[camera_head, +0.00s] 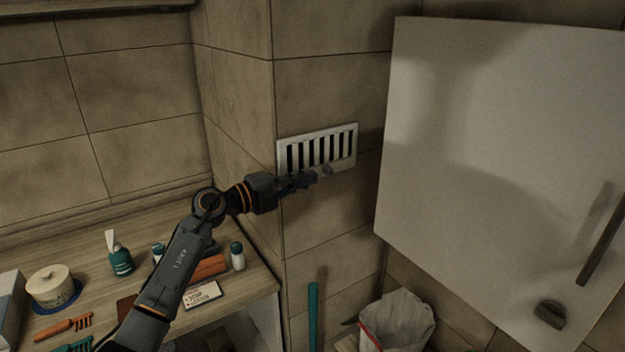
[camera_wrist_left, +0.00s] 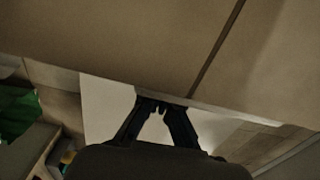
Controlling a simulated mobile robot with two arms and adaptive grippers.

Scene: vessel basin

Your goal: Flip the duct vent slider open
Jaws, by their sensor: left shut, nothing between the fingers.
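The duct vent (camera_head: 318,148) is a white rectangular plate on the tiled wall column, with several dark vertical slots showing between its bars. A small grey knob (camera_head: 327,170) shows at its lower edge, right by my left fingertips. My left gripper (camera_head: 312,178) is shut and empty, just in front of the lower part of the vent, and covers some of its lower edge. I cannot tell whether it touches the knob. In the left wrist view the fingers (camera_wrist_left: 160,106) are together near the wall. My right gripper is not in view.
A white cabinet door (camera_head: 490,130) with a dark handle (camera_head: 602,235) stands to the right. A bin with a pale bag (camera_head: 398,318) stands below.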

